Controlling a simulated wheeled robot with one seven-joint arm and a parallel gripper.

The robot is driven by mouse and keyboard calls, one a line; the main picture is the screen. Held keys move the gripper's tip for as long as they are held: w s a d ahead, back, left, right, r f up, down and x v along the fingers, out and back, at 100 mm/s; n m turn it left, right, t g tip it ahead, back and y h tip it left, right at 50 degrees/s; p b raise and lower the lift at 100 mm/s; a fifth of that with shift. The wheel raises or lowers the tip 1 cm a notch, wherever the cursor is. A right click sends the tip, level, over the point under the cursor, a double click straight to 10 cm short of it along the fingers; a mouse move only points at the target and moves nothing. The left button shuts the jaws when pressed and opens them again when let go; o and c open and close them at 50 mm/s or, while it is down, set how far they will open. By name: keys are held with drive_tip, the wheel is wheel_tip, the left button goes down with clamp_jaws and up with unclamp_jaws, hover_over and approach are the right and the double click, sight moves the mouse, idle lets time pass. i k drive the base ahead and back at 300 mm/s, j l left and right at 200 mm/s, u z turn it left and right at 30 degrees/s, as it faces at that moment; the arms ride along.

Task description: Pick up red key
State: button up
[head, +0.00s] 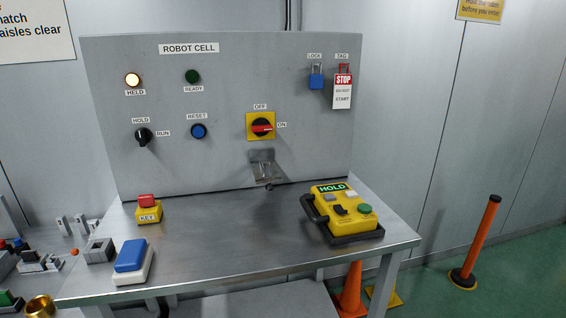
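A small red block-shaped top (147,200), which looks like the red key, sits on a yellow holder (149,215) labelled KEY. The holder stands at the left rear of the metal bench (235,245), close to the panel. The red piece is upright; how it is seated in the holder is too small to tell. My gripper is not in view in the head view.
A blue-and-white block (131,261) and a grey block (99,250) stand in front of the holder. A yellow pendant (342,213) lies at the bench's right. The upright control panel (220,100) closes off the back. The bench middle is clear.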

sight(147, 200)
drive_tip(key=u, duration=0.35)
drive_tip(key=i+l+u, duration=0.1)
drive_tip(key=u, duration=0.25)
drive_tip(key=i+l+u, duration=0.1)
drive_tip(key=u, duration=0.25)
